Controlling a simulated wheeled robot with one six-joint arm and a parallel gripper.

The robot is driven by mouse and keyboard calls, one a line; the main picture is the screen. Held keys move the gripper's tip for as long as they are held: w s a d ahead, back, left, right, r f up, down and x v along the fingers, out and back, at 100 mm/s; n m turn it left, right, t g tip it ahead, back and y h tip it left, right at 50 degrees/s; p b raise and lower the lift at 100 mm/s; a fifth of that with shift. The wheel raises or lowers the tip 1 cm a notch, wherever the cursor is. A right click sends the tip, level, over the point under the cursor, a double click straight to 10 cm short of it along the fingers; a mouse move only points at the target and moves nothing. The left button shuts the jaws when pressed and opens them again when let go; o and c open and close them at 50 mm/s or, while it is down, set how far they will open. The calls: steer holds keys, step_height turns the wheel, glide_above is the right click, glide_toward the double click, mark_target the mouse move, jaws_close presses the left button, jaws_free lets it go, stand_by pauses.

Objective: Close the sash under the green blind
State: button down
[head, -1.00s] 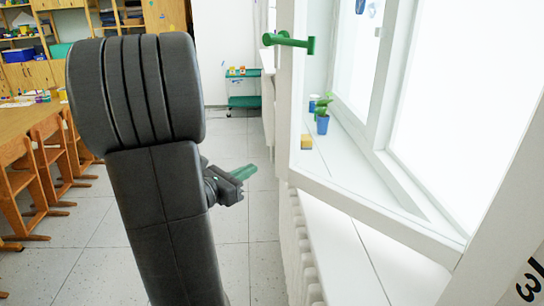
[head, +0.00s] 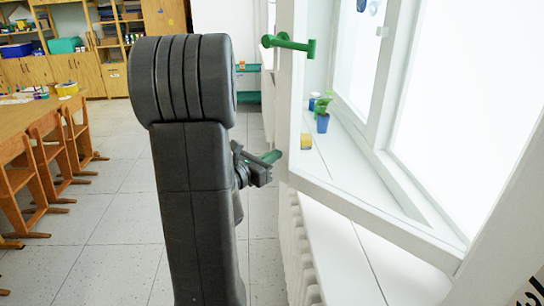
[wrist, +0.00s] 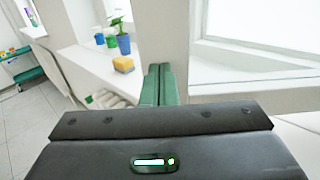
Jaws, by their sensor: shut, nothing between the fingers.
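The white-framed sash (head: 374,207) stands open, swung into the room above the sill, in the right half of the head view. A green handle (head: 290,43) sticks out from its free edge, near the top. My gripper (head: 276,157) is left of that free edge, well below the handle. Its green fingers are together and empty. In the wrist view the shut fingers (wrist: 157,84) stand in front of a white upright of the frame; I cannot tell whether they touch it. No green blind shows in either view.
On the sill are a blue pot with a plant (head: 322,122) and a yellow sponge (head: 306,141). A radiator (head: 300,250) is below the sill. A table (head: 40,118) with chairs is at the left. The floor between is clear.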

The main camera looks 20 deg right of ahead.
steer(key=w+d+m+g, duration=0.2)
steer(key=d+g, duration=0.1)
steer(key=d, duration=0.9)
steer(key=w+d+m+g+h+p, duration=0.1)
steer(key=d+g, duration=0.3)
steer(key=d, duration=0.9)
steer(key=w+d+m+g, duration=0.2)
steer(key=d+m+g, duration=0.2)
steer(key=d, duration=0.9)
steer(key=shift+w+d+r+h, duration=0.2)
steer(key=shift+w+r+h, duration=0.05)
steer(key=shift+w+h, duration=0.15)
steer(key=shift+d+r, duration=0.1)
steer(key=shift+r, duration=0.1)
steer(key=w+a+b, duration=0.2)
steer(key=w+a, duration=0.2)
steer(key=a, duration=1)
steer(key=shift+a+f+b, duration=0.15)
steer(key=shift+f+b, duration=0.2)
steer(key=shift+f, duration=0.1)
